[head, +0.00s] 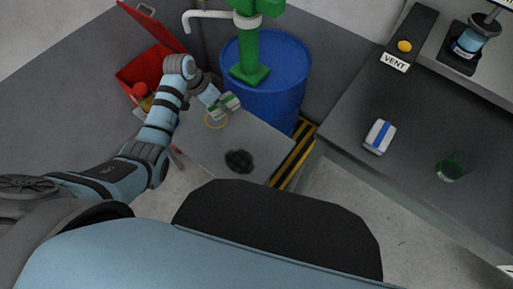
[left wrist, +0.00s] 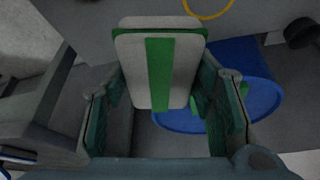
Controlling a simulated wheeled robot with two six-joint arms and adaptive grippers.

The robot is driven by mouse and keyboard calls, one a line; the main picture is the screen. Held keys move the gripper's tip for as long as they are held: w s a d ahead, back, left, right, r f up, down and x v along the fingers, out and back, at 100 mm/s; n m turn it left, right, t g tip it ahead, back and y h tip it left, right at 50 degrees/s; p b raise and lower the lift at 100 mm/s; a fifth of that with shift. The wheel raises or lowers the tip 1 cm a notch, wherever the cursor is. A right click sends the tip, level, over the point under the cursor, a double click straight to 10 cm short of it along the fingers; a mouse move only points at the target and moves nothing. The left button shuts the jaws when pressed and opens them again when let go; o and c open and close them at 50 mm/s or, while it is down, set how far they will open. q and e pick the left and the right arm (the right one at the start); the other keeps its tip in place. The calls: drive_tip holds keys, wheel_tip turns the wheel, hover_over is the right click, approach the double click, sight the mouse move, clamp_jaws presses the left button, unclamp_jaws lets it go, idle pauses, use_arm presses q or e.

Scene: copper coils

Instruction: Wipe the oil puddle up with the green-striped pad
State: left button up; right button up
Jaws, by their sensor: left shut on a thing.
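The green-striped pad (head: 228,103) is white-grey with a green stripe. My left gripper (head: 219,105) is shut on it and holds it in front of the blue drum. In the left wrist view the pad (left wrist: 160,75) sits between the two fingers, its striped face towards the camera. The oil puddle (head: 239,161) is a dark patch on the grey surface (head: 195,148), below and slightly right of the pad in the head view, apart from it. My right gripper is not in view.
A blue drum (head: 287,85) with a green pump (head: 247,40) stands behind. A yellow ring (head: 208,125) is near the gripper. An open red box (head: 137,70) is at left. The right bench (head: 365,100) holds a blue-striped pad (head: 379,137) and a green cup (head: 449,169).

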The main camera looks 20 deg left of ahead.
use_arm(q)
drive_tip(key=s+d+f+m+g+h+p, duration=0.1)
drive_tip(key=s+d+f+m, duration=0.3)
drive_tip(key=d, duration=0.3)
drive_tip(key=s+d+f+m+g+p, duration=0.1)
drive_tip(key=s+d+f, duration=0.3)
drive_tip(key=s+d, duration=0.35)
drive_tip(key=b, duration=0.7)
hover_over(260, 168)
drive_tip(key=a, duration=0.1)
drive_tip(key=f, duration=0.6)
drive_tip(key=shift+s+a, duration=0.1)
drive_tip(key=shift+s, duration=0.25)
drive_tip(key=shift+r, duration=0.1)
drive_tip(key=shift+p, duration=0.3)
drive_tip(key=shift+f+b, duration=0.65)
drive_tip(key=shift+f, duration=0.3)
